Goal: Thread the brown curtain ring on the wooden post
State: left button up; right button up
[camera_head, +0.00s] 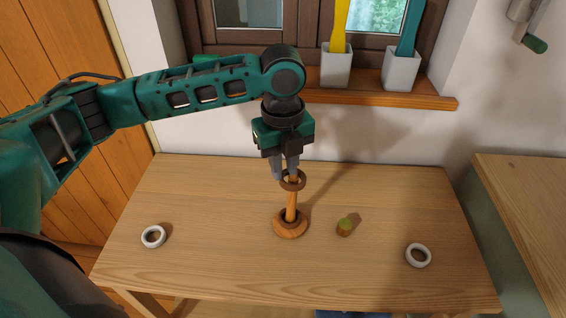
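The wooden post (291,206) stands upright on a round wooden base (290,231) near the middle of the table. The brown curtain ring (301,184) is at the post's top end, in my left gripper (285,176). The gripper points down from above and its fingers are at the ring's back-left side, looking closed on it. The post's tip shows at the ring's opening, but I cannot tell for sure whether the ring is around it or just above it. A darker brown band shows low on the post at the base. My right gripper is out of view.
White rings lie on the table at left (153,237) and right (418,255). White pots (336,66) stand on the windowsill behind. The table (220,265) is otherwise clear.

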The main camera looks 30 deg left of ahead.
pick_arm(q)
jog(key=shift+o, duration=1)
jog(key=shift+s+f, duration=0.3)
jog(key=shift+f, duration=0.45)
notch_tip(320, 180, up, 14)
jog(key=shift+w+r+p, duration=0.15)
jog(key=shift+r+p, duration=0.05)
jog(key=shift+p, duration=0.1)
